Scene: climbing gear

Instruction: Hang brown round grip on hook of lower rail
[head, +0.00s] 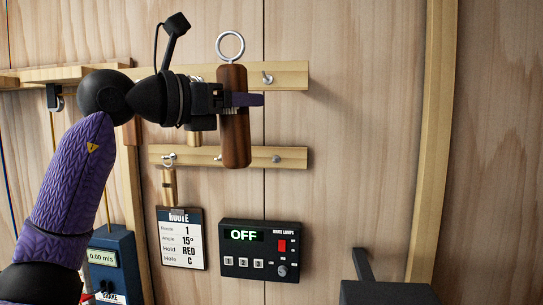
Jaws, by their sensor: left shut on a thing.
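The brown round grip (235,145) is a wooden cylinder with a metal ring (230,45) at its top. It is upright, in front of the two rails. My left gripper (240,99) is shut on its upper half, with the ring free above the fingers. The lower rail (262,153) is a pale wooden strip on the wall. The grip's lower end overlaps it in the picture. Another hook (217,158) is just left of the grip, partly hidden. My right gripper is not seen.
The upper rail (292,76) has a bare hook (267,78). Below are a route card (182,240) and a black control box (259,250) reading OFF. The wall right of the rails is clear.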

